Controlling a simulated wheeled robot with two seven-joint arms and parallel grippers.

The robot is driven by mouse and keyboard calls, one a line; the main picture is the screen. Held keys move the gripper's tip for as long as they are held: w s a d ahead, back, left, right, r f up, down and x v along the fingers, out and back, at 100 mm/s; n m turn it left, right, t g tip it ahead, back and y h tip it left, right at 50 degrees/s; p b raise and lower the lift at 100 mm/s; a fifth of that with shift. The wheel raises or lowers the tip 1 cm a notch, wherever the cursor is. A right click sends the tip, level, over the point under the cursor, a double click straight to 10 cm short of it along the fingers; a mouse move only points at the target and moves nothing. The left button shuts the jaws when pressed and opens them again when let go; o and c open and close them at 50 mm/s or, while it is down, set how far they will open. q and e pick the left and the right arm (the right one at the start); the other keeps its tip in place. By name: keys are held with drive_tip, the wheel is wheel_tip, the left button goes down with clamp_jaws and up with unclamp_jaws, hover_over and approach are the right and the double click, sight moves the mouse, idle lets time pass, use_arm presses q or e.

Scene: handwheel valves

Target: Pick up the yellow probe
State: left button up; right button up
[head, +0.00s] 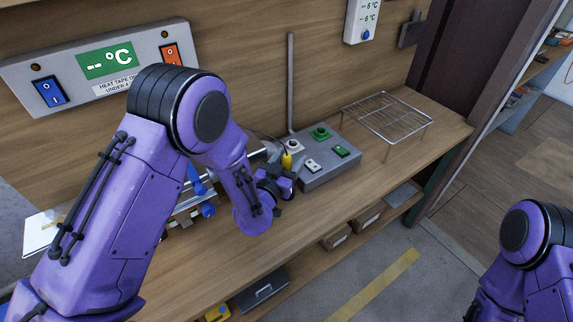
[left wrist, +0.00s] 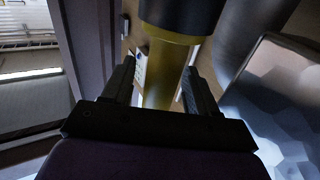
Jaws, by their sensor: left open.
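The yellow probe (head: 287,160) stands near the left front of the grey control box in the head view, with a dark cable at its top. My left gripper (head: 280,182) is close in front of it. In the left wrist view the probe shows as a yellow shaft (left wrist: 168,68) with a dark upper part. It appears between the two open fingers of my left gripper (left wrist: 161,85), with a gap visible on the right side. Whether a finger touches it I cannot tell. My right arm shows at the lower right, but its gripper is out of frame.
The grey box (head: 330,170) carries green and white controls. A wire rack (head: 388,118) stands on the bench to the right. A panel with a green °C display (head: 108,61) is on the wall. Blue-handled parts (head: 208,210) lie behind my left arm. The bench front is mostly clear.

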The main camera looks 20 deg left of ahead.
use_arm(q)
drive_tip(key=shift+s, duration=0.1)
drive_tip(key=shift+c, duration=1.3)
drive_tip(key=shift+d, duration=0.1)
drive_tip(key=c, duration=0.8)
wheel_tip(320, 180, up, 10)
drive_tip(key=shift+b, duration=0.5)
drive_tip(key=o, duration=0.5)
drive_tip(key=c, duration=0.5)
